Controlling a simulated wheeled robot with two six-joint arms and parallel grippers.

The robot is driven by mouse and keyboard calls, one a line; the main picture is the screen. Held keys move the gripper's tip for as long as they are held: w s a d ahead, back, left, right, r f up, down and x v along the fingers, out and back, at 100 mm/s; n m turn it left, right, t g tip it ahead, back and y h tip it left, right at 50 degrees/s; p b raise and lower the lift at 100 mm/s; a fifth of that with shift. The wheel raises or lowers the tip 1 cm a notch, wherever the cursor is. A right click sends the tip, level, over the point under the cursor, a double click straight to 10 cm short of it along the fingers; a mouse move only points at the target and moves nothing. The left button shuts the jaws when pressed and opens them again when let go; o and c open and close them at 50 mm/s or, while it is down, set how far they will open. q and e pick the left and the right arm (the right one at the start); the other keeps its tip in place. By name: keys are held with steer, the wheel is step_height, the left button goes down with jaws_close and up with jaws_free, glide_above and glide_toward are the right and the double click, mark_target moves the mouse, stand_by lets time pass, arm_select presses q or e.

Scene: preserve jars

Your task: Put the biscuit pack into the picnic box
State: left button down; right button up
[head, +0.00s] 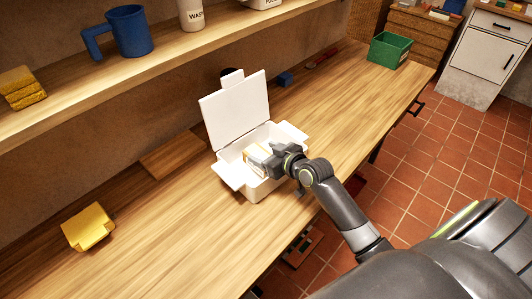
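The white picnic box (264,191) stands on the wooden worktop with its lid (236,110) raised at the back and its side flaps out. My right gripper (268,160) reaches in over the box's front right side, with its fingertips at the opening. A small pale pack with an orange-yellow part (254,155), which looks like the biscuit pack, is at the fingertips, inside or just over the box. The fingers are partly hidden, so I cannot tell whether they grip it. My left gripper is not in view.
A yellow object (88,227) lies at the worktop's left. A green crate (389,50) stands at the far right end. A shelf above holds a blue mug (128,31). The worktop front left is clear.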

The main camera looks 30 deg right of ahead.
steer(key=shift+o, duration=0.8)
steer(key=shift+s+d+f, duration=0.1)
steer(key=shift+s+f, duration=0.1)
steer(key=shift+f, duration=0.5)
steer(key=shift+r+p, duration=0.45)
steer(key=shift+r, duration=0.15)
steer(key=r+v, duration=0.1)
steer(key=v, duration=1.1)
steer(key=shift+w, duration=0.2)
steer(key=shift+f, duration=0.1)
